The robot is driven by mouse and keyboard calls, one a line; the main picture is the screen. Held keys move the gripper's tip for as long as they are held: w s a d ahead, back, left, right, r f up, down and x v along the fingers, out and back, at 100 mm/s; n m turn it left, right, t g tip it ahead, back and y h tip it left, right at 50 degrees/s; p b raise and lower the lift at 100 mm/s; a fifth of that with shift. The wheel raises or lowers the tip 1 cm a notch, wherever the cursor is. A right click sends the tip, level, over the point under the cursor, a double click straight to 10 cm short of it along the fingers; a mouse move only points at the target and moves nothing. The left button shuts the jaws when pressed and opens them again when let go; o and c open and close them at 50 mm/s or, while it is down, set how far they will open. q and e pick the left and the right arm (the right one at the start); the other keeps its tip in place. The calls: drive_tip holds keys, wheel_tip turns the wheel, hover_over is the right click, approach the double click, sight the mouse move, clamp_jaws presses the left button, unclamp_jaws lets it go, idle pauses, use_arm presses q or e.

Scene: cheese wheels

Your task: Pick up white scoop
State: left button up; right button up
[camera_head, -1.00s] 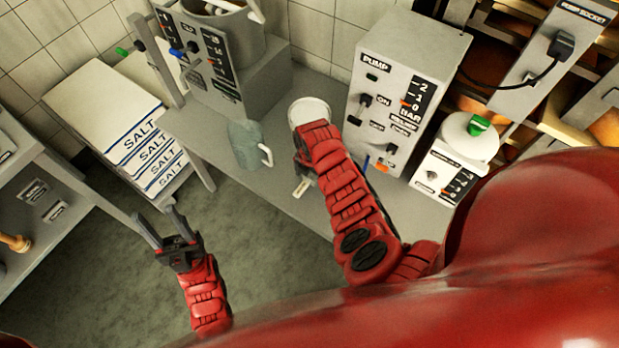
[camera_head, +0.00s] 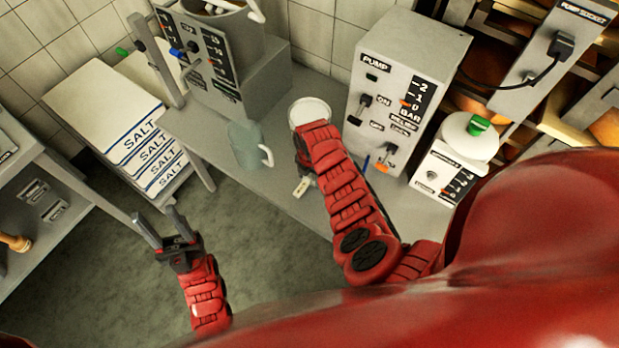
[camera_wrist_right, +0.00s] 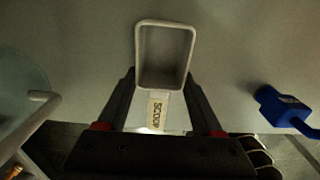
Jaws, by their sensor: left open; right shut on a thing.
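The white scoop (camera_wrist_right: 139,55) shows in the right wrist view as a rounded rectangular pan, with a handle labelled SCOOP running back between my fingers. My right gripper (camera_wrist_right: 160,88) is shut on it, one dark finger on each side. A small pale end (camera_head: 303,187) shows beside my right forearm. My left gripper (camera_head: 162,228) is open and empty over the floor, away from the table.
A translucent jug (camera_head: 245,146) stands on the grey table (camera_head: 268,202), left of my right gripper. The pump box (camera_head: 395,95) stands to its right. A blue-handled thing (camera_wrist_right: 284,108) is right of the scoop. Salt sacks (camera_head: 140,150) are stacked at the left.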

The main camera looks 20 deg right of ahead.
drive_tip(key=shift+r, duration=0.1)
drive_tip(key=shift+w+r+b, duration=0.1)
drive_tip(key=shift+r+b, duration=0.4)
drive_tip(key=shift+r, duration=0.25)
drive_tip(key=shift+r+b, duration=0.45)
drive_tip(key=shift+r, duration=0.2)
drive_tip(key=s+a, duration=0.1)
drive_tip(key=s, duration=0.1)
drive_tip(key=s+b, duration=0.1)
drive_tip(key=s, duration=0.1)
drive_tip(key=s+a, duration=0.1)
drive_tip(key=s, duration=0.2)
drive_tip(key=shift+a+r+b, duration=0.3)
drive_tip(key=shift+r, duration=0.1)
drive_tip(key=s+a+r+p, duration=0.1)
drive_tip(key=s+a, duration=0.2)
drive_tip(key=s, duration=0.5)
drive_tip(key=shift+a, duration=0.15)
drive_tip(key=shift+r, duration=0.1)
